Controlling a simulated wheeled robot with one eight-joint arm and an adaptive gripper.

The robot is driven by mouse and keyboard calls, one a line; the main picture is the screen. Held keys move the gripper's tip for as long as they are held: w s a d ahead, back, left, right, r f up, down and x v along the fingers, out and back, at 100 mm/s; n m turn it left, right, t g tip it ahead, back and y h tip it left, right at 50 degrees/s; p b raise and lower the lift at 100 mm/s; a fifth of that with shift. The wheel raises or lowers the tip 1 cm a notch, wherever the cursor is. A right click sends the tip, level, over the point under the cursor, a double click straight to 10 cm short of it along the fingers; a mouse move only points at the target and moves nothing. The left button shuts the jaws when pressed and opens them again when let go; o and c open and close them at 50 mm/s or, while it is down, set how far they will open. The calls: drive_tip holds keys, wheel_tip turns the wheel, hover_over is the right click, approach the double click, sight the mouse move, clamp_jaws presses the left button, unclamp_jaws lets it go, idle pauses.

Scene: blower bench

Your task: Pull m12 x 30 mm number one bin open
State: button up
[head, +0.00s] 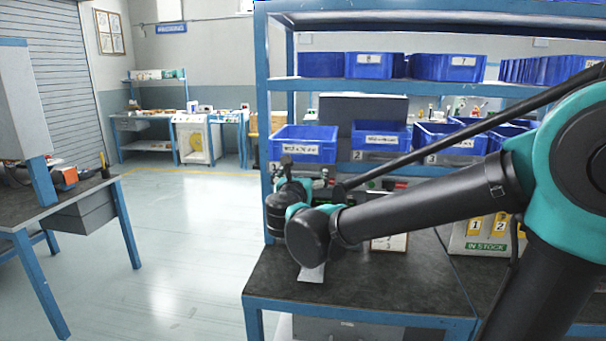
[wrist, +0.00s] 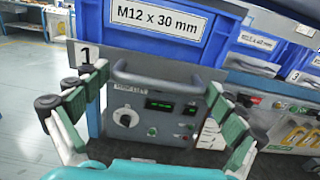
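The blue bin labelled M12 x 30 mm (wrist: 150,42) fills the top of the wrist view, with a number 1 plate (wrist: 87,55) at its lower left. A grey bar handle (wrist: 160,80) runs below its label. My gripper (wrist: 150,92) is open, with green-padded fingers spread to either side of the handle. Nothing is held, and I cannot tell whether the fingers touch the handle. In the head view the bin (head: 303,133) sits at the left end of the middle shelf. My gripper there (head: 290,180) is just below it, partly hidden by my own wrist.
More blue bins stand to the right, including number 2 (head: 380,137). A grey control box (wrist: 155,115) with a knob and green displays sits behind and below the handle. The blue rack post (head: 264,110) is left of the bin. The floor (head: 190,225) left of the bench is clear.

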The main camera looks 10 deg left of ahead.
idle(0.3)
drive_tip(key=s, duration=1.2)
drive_tip(key=shift+a, duration=0.2)
drive_tip(key=w+d+f+m+g+h, duration=0.3)
drive_tip(key=d+f+m+g, duration=0.5)
drive_tip(key=d+f+m, duration=1.15)
drive_tip(key=s+d+f+m+g+y, duration=0.3)
drive_tip(key=s+d+f+m+g, duration=0.2)
drive_tip(key=s+d+f+m, duration=0.5)
wheel_tip(320, 180, down, 3)
drive_tip(key=s+m, duration=0.2)
drive_tip(key=m, duration=0.4)
drive_tip(key=shift+s+d+f+g+y, duration=0.2)
drive_tip(key=shift+s+g+y, duration=0.1)
drive_tip(key=shift+s+g, duration=0.1)
